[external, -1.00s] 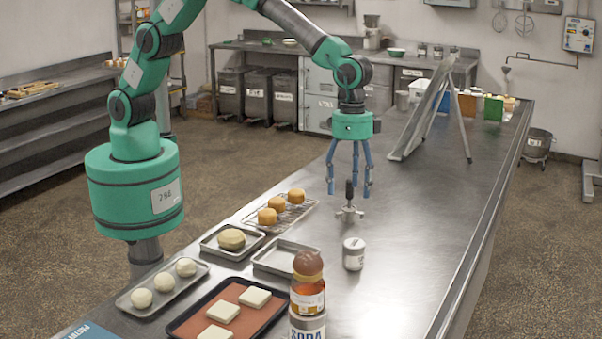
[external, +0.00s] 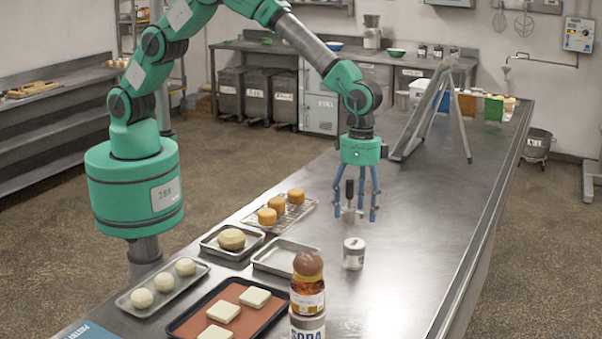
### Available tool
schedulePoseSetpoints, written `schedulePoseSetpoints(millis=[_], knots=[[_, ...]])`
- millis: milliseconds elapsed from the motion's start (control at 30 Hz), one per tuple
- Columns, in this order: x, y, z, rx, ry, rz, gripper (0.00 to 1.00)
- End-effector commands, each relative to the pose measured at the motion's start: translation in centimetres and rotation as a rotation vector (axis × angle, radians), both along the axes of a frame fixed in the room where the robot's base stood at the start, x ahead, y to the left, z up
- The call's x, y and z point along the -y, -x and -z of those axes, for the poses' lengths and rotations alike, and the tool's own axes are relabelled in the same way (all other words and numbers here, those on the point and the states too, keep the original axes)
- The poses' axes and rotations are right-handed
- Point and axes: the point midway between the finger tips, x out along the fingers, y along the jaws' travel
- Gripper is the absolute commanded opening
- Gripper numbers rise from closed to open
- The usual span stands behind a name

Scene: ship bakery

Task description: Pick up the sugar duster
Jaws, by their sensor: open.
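A small whitish canister with a dark label (external: 353,254) stands upright on the steel table; it looks like the sugar duster. My gripper (external: 355,213) points straight down, open and empty, with its fingertips low over the table. In the picture the fingertips are just above and behind the canister, apart from it. A black-handled tool with a metal foot (external: 349,189) stands upright among the fingers in this view. Its foot is partly hidden, and I cannot tell whether the fingers surround it or are in front of it.
A wire rack with orange cakes (external: 306,211) and an empty tray (external: 262,262) lie to the left. An amber bottle (external: 308,298) on a soda tin (external: 307,327) stands in front. A leaning metal stand (external: 432,110) is behind. The table's right side is clear.

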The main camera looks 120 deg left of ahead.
Motion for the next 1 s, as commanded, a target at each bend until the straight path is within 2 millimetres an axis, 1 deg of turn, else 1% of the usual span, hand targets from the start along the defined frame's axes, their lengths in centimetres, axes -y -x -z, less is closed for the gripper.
schedulePoseSetpoints(millis=[33, 200, 300, 400, 533, 867, 1000], knots=[[0.1, 0.1, 0.8, -0.003, 0.0, 0.0, 0.69], [0.3, 0.1, 3.5, -0.004, 0.0, 0.0, 0.69], [0.4, 0.0, 4.9, -0.003, 0.0, 0.0, 0.69], [0.5, 0.0, 5.9, -0.003, 0.0, 0.0, 0.69], [0.5, 0.0, 6.5, -0.002, -0.001, 0.0, 0.69], [0.5, -0.1, 6.6, -0.001, 0.0, 0.0, 0.69], [0.5, 0.0, 7.0, -0.002, -0.001, 0.0, 0.69]])
